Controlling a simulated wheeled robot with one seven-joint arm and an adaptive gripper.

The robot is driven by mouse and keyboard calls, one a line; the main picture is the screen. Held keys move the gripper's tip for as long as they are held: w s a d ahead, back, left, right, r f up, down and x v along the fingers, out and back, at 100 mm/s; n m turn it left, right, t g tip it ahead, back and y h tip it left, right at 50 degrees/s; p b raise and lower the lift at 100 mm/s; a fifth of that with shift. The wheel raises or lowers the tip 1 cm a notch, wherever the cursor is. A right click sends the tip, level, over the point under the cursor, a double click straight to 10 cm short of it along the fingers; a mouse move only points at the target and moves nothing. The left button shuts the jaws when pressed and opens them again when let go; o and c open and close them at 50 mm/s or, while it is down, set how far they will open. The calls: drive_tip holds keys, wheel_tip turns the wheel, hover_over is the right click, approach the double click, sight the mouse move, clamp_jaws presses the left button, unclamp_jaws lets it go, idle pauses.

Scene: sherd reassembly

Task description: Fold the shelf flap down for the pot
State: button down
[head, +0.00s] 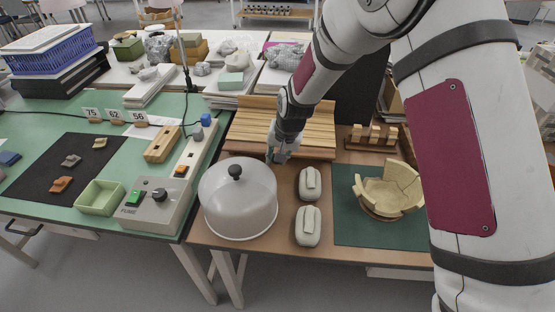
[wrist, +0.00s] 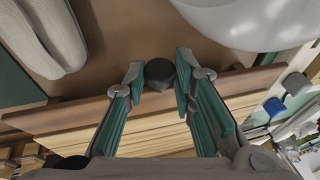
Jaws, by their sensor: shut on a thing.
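The shelf flap (head: 245,131) is a slatted light-wood board with a darker front edge, behind the grey dome at the back of the brown table. It also shows in the wrist view (wrist: 75,117). It looks low and close to flat; its exact tilt is hard to tell. My gripper (head: 278,156) is at its front edge. In the wrist view its fingertips (wrist: 160,75) close around a dark round knob (wrist: 160,70) at that edge. The pot (head: 388,190), pale and partly assembled with a broken rim, stands on the dark green mat (head: 350,232), right of my gripper.
The grey dome with a black knob (head: 238,205) stands close in front of my gripper. Two pale padded blocks (head: 309,183) (head: 307,226) lie between dome and mat. A wooden slotted rack (head: 371,137) stands behind the pot. A switch box (head: 152,205) is at left.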

drive_tip(key=shift+w+r+g, duration=0.1)
drive_tip(key=shift+r+g, duration=0.15)
drive_tip(key=shift+g, duration=0.05)
drive_tip(key=c, duration=1.3)
unclamp_jaws()
drive_tip(key=shift+c, duration=0.2)
drive_tip(key=v, duration=1.2)
